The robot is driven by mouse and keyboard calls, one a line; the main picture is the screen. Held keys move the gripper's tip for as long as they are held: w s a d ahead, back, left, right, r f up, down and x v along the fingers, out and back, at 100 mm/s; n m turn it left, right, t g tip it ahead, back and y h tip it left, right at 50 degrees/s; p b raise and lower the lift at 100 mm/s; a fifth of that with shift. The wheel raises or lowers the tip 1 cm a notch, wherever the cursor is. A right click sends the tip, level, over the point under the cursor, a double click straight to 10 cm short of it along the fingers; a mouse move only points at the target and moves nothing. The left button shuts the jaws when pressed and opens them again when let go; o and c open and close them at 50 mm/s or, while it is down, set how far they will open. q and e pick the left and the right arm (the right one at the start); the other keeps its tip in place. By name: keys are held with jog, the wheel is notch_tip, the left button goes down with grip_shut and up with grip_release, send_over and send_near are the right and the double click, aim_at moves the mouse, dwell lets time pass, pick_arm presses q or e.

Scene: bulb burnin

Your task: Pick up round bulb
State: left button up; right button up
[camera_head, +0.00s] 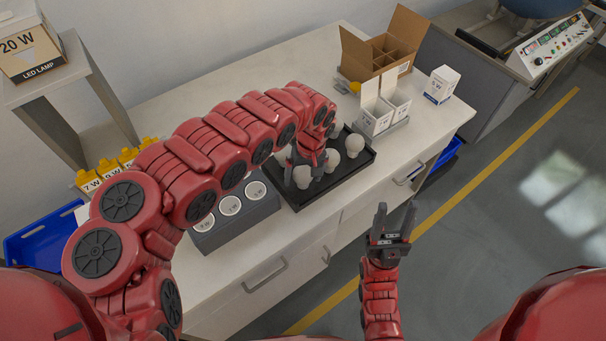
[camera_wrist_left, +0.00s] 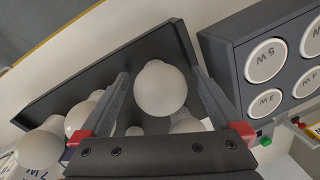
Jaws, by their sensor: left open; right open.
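Several round white bulbs stand in a black tray (camera_head: 325,190) on the white table; the tray also shows in the left wrist view (camera_wrist_left: 62,92). My left gripper (camera_head: 302,165) is over the tray's left part. In the left wrist view my left gripper (camera_wrist_left: 160,92) is open, with one round bulb (camera_wrist_left: 160,88) seen between its fingers; I cannot tell if they touch it. Other bulbs (camera_head: 354,145) stand to the right in the tray. My right gripper (camera_head: 394,222) is open and empty, in front of the table's edge.
A grey block with round labelled sockets (camera_head: 229,205) stands left of the tray. White cartons (camera_head: 376,115) and a divided cardboard box (camera_head: 383,48) stand behind and right. A small white box (camera_head: 441,84) is near the right table edge. Free floor lies right of the table.

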pick_arm(q)
jog(key=shift+f, duration=0.15)
jog(key=c, duration=1.3)
